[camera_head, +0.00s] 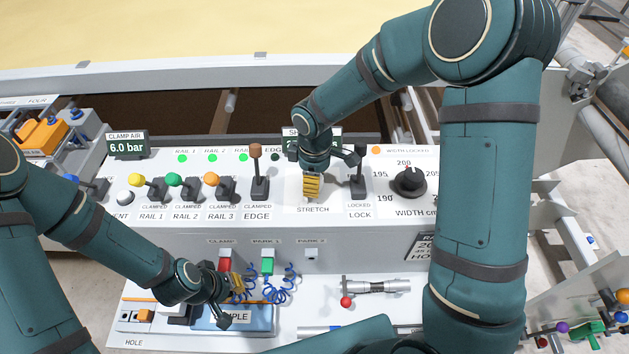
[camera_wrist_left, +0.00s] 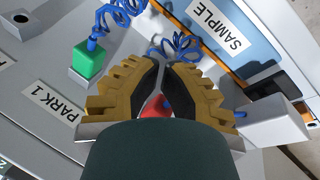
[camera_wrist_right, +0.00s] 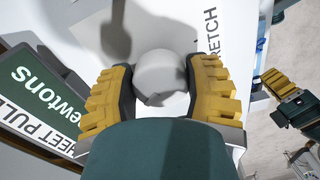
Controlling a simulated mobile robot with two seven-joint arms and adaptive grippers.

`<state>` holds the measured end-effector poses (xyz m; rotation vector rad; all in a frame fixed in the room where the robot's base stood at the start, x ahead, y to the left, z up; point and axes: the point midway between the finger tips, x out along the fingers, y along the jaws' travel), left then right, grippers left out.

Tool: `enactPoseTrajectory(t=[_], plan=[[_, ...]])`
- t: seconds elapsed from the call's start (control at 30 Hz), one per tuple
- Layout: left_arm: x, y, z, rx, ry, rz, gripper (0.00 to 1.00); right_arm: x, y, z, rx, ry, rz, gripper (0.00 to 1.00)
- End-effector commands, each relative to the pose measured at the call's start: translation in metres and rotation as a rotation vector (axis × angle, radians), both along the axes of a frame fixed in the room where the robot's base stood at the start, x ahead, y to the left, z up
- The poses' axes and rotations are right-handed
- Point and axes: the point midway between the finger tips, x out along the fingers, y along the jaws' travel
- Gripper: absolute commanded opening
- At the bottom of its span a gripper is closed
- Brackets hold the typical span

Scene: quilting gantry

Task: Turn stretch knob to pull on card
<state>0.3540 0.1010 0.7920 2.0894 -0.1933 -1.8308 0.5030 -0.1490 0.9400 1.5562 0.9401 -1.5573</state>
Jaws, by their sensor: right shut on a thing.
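The stretch knob (camera_wrist_right: 160,73) is a round pale knob in the right wrist view, above the STRETCH label (camera_head: 313,209). My right gripper (camera_head: 312,192) reaches down over it, its yellow-padded fingers (camera_wrist_right: 162,88) shut on its two sides. The gripper hides the knob in the head view. The SHEET PULL newtons display (camera_wrist_right: 38,92) is cut off, and no reading shows. I cannot make out a card. My left gripper (camera_head: 238,288) is low by the red CLAMP plug (camera_head: 225,260); its fingers (camera_wrist_left: 168,72) are close together, with red and blue parts showing between or behind them.
The EDGE lever (camera_head: 257,170) and LOCK lever (camera_head: 358,178) flank the knob. The black WIDTH dial (camera_head: 409,183) is farther right. A green PARK 1 plug (camera_head: 267,263), coiled blue hoses (camera_head: 280,288) and the blue SAMPLE tray (camera_head: 262,320) are near my left gripper.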

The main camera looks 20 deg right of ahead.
Motion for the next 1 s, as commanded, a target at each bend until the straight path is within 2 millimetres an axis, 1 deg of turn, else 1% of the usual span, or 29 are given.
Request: enactPoseTrajectory(t=[0.03,0.3,0.7,1.0], plan=[[-0.001,0.0,-0.004,0.0,0.002,-0.002,0.0,0.001,0.001,0.0,0.001,-0.005,-0.042,0.17],[-0.004,-0.001,-0.013,-0.002,0.009,-0.007,0.0,0.0,0.002,0.0,0.001,-0.004,-0.298,0.17],[-0.007,-0.001,-0.023,-0.004,0.016,-0.013,0.0,-0.001,0.003,0.001,0.001,-0.003,-0.667,0.17],[-0.008,-0.001,-0.025,-0.004,0.018,-0.014,0.0,-0.001,0.003,0.001,0.002,-0.003,-0.873,0.17]])
